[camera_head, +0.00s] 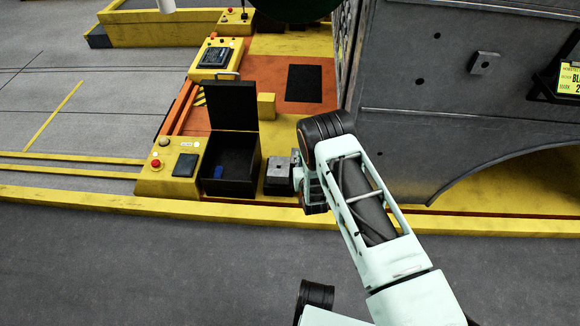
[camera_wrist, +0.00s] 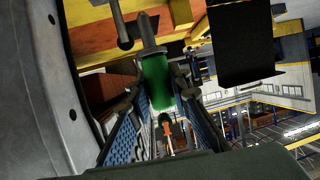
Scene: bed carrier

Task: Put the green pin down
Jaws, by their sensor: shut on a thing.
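The green pin (camera_wrist: 156,82) shows in the wrist view, with a green body and a grey metal tip. My gripper (camera_wrist: 158,100) is shut on it, with the blue-padded fingers on either side of the green part. In the head view my gripper is mostly hidden behind my own arm, beside a small grey block, and the pin cannot be made out there.
An open black box (camera_head: 228,185) with a raised lid stands on the yellow and orange carrier; something blue lies inside. A grey block (camera_head: 279,172) with a hole is right of it. A control panel (camera_head: 172,168) with a red button is left. A large grey wall (camera_head: 450,100) stands at right.

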